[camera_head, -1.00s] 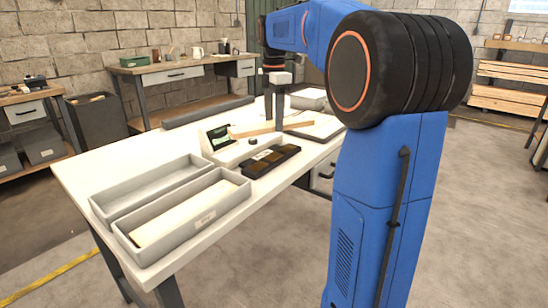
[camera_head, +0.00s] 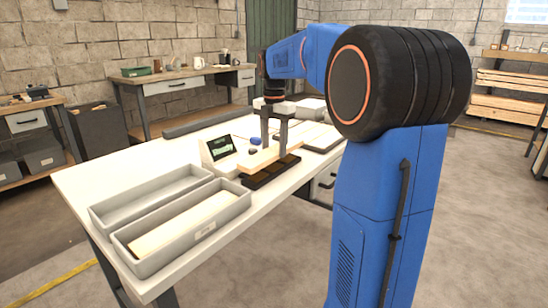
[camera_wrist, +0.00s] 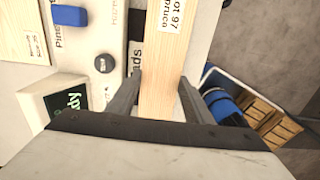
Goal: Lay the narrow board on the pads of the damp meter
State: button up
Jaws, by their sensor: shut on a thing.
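My gripper (camera_head: 274,149) is shut on the narrow board (camera_head: 258,161), a pale wooden strip. In the wrist view the narrow board (camera_wrist: 160,92) runs lengthwise between my fingers (camera_wrist: 159,95) and bears a white label. The damp meter (camera_head: 219,149) has a pale body and a dark screen with green text; its screen also shows in the wrist view (camera_wrist: 70,104). A dark strip beside the word "Pads" (camera_wrist: 136,26) is partly hidden by the board. The board is over or close above the meter's near side; I cannot tell whether it touches the pads.
Two grey bins (camera_head: 122,243) (camera_head: 105,219) stand at the left, the nearer holding a pale board. Bare table shows left.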

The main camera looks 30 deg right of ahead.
aim_at(274, 150)
jog(key=shift+f, duration=1.9)
jog(key=shift+f, duration=0.15)
jog(key=o, duration=1.1)
notch_tip(274, 150, up, 12)
jog(key=shift+r, duration=0.15)
